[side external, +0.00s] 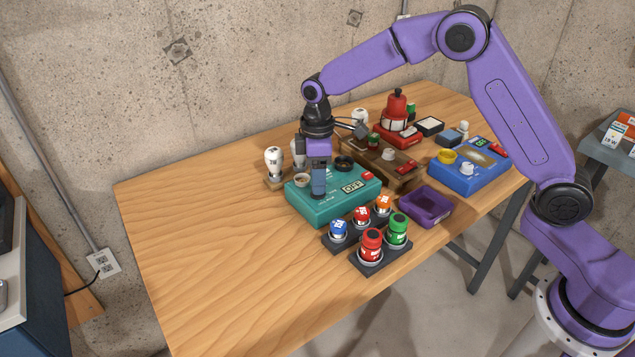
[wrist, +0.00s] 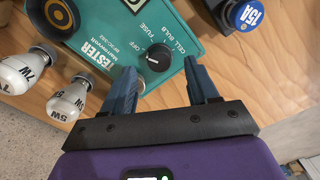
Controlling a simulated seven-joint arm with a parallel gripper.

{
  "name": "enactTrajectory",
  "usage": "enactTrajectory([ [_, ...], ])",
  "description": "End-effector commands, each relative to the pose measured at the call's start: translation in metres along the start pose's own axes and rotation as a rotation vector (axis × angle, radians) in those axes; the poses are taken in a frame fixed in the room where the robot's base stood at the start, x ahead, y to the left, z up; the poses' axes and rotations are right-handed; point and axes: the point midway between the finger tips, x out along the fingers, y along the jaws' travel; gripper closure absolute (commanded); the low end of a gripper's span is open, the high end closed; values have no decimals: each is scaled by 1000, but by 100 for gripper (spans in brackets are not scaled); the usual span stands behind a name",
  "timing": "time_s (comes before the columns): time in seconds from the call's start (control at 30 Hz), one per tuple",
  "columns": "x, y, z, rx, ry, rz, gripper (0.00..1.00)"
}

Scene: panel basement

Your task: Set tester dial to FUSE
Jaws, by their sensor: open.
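The tester is a teal box; in the side view the tester (side external: 338,203) sits on the wooden table with a display reading OFF. In the wrist view the tester (wrist: 105,38) shows the labels OFF, FUSE and CELL BULB around a black dial (wrist: 158,58). A white pointer mark on the dial points toward the OFF side. My gripper (wrist: 160,85) is open, its two blue fingers apart, with the dial just beyond and between the fingertips. In the side view my gripper (side external: 318,190) is over the left part of the tester and hides the dial.
Light bulbs (side external: 275,162) stand left of the tester. Fuses in dark holders (side external: 371,245) stand in front, with a purple tray (side external: 427,205) to the right. A blue box (side external: 468,175) and a red lamp (side external: 396,108) are farther back. The left table area is clear.

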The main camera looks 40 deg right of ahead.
Motion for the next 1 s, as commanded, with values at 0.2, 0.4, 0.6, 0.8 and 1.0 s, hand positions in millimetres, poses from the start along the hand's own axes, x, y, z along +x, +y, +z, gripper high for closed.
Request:
enactTrajectory([
  [0.2, 22, 0, 0, 0, -1, -1, 41],
  [0.4, 26, 0, 0, 0, 0, 0, 41],
  [0.6, 26, 0, 0, 0, 0, 0, 51],
  [0.8, 26, 0, 0, 0, 0, 0, 97],
  [1.0, 26, 0, 0, 14, 0, 0, 97],
])
